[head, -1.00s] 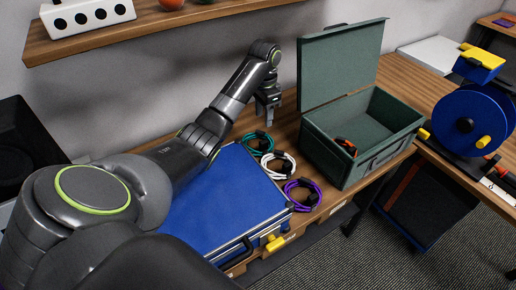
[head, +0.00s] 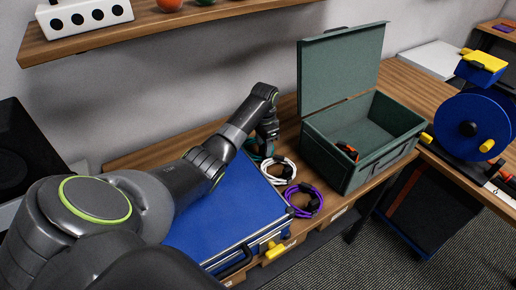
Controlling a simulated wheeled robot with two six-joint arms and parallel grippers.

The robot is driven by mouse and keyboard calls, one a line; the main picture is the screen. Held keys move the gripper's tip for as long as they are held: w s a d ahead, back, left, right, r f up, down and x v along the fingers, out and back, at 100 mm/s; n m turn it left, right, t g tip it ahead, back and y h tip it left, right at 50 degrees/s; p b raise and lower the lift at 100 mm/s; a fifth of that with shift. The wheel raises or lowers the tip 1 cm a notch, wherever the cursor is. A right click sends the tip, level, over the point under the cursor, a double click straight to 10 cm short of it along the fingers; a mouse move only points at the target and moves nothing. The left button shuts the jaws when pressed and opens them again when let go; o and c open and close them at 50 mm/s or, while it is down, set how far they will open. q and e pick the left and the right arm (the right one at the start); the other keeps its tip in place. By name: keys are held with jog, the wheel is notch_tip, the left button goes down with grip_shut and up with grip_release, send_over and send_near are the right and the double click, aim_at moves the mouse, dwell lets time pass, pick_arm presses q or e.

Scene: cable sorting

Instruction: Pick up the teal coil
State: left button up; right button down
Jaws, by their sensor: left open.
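The teal coil (head: 253,154) lies on the wooden bench behind the white coil, and my left gripper and wrist hide most of it. My left gripper (head: 266,152) is down at the coil with its jaws open. I cannot tell whether the fingers touch the coil. My right gripper does not show.
A white coil (head: 279,170) and a purple coil (head: 304,201) lie close in front. A blue case (head: 225,215) lies beside them, under my left arm. An open green box (head: 347,176) with an orange item inside stands right. A blue reel (head: 470,128) stands farther right.

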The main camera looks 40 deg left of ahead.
pick_arm(q)
jog(key=shift+f, duration=0.85)
jog(key=shift+c, duration=0.4)
grip_shut()
jog(key=shift+r, duration=0.1)
